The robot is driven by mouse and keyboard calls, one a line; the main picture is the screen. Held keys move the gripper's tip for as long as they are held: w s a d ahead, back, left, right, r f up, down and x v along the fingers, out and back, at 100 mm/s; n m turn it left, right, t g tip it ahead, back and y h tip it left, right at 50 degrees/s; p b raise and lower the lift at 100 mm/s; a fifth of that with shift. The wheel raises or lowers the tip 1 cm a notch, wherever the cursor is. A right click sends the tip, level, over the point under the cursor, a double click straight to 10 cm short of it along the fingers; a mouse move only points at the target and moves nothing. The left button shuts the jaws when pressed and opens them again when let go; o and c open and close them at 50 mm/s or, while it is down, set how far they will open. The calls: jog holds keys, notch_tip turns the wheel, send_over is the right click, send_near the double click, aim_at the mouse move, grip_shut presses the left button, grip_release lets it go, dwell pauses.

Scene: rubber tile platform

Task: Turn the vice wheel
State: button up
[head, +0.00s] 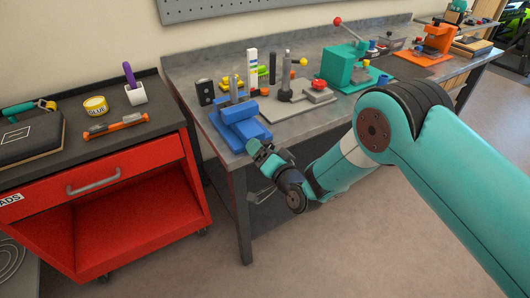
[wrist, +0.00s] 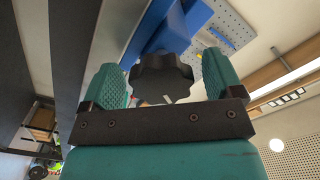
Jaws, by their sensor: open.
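The blue vice (head: 240,126) stands at the near left corner of the grey workbench. My gripper (head: 262,152) is just in front of it, off the bench edge. In the wrist view, the black lobed vice wheel (wrist: 163,80) shows between the two teal fingers of my open gripper (wrist: 164,72). The fingers stand apart on either side of the wheel, with a visible gap on each side. Part of the blue vice (wrist: 178,28) shows behind the wheel. In the head view the wheel is hidden by my gripper.
The workbench (head: 205,72) also carries a grey stand (head: 300,92), a green press (head: 340,68) and an orange press (head: 436,40). Open floor lies in front of the bench.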

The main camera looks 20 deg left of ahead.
jog(key=b+v, duration=1.7)
jog(key=b, duration=0.7)
jog(key=shift+s, duration=0.2)
jog(key=shift+d+r, duration=0.1)
jog(key=shift+r, duration=0.1)
